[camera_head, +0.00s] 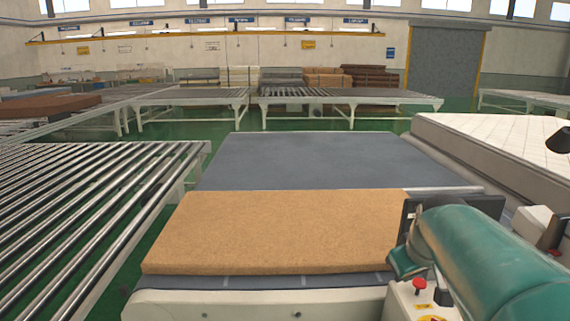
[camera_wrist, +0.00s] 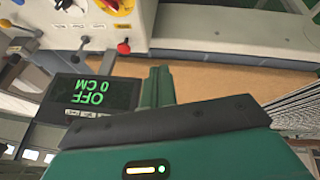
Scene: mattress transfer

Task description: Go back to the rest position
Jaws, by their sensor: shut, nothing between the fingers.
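My gripper (camera_wrist: 158,84) shows in the wrist view as green fingers pressed together, with nothing between them. It is near a dark display panel (camera_wrist: 88,96) that reads "OFF" and "0 CM", upside down in this view. In the head view my teal arm reaches in from the lower right, in front of the machine's control end. A brown mattress slab (camera_head: 275,230) lies flat on the near part of a grey conveyor belt (camera_head: 310,160). The slab also shows in the wrist view (camera_wrist: 215,80), behind the fingers and apart from them as far as I can tell.
A control box with a red button (camera_head: 419,285) stands at the lower right; its knobs and levers show in the wrist view (camera_wrist: 124,47). A roller table (camera_head: 80,210) is on the left. A white quilted mattress (camera_head: 500,145) lies at the right. Green floor shows between the tables.

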